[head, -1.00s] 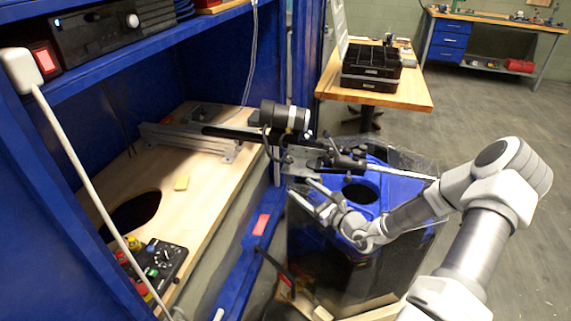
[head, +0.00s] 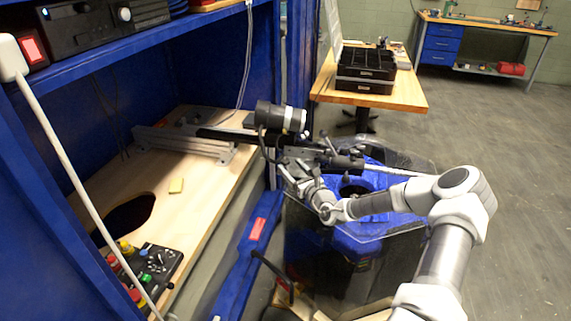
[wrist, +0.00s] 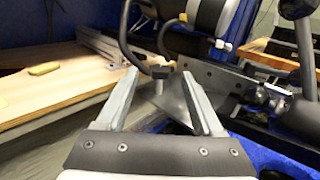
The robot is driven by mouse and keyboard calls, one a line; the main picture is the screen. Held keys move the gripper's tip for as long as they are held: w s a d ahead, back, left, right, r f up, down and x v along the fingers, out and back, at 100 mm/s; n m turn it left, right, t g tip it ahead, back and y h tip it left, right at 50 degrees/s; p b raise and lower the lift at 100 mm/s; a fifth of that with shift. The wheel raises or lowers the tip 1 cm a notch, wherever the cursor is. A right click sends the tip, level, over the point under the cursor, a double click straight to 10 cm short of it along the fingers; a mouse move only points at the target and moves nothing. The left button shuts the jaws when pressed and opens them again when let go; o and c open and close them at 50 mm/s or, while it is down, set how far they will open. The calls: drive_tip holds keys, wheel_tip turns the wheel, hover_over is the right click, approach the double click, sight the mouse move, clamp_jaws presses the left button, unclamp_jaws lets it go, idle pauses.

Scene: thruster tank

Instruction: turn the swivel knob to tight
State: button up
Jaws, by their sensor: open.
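My gripper (head: 290,172) is open, reaching in from the right beside the thruster mount. In the wrist view its two fingers (wrist: 160,78) are spread. A small dark knob-like piece with a short stem (wrist: 160,72) shows between the fingertips, beneath the thruster; it looks like the swivel knob, but I cannot tell whether the fingers touch it. The black thruster with a silver band (head: 281,118) sits on a dark beam and grey bracket (wrist: 204,72). In the head view my gripper partly hides the knob's area. The knob's tight or loose setting is not readable.
A blue tank with clear walls (head: 385,233) stands below my arm. Other dark handles (head: 347,163) sit right of the thruster. The wooden bench (head: 205,195) holds a control box (head: 152,265) and a yellow block (head: 176,186). Grey floor is open at right.

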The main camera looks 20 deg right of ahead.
sight(288, 163)
drive_tip(key=shift+w+a+b, duration=0.15)
drive_tip(key=shift+w+a, duration=0.05)
drive_tip(key=shift+w, duration=0.95)
drive_tip(key=shift+w+a+b, duration=0.15)
drive_tip(key=shift+w, duration=0.95)
clamp_jaws()
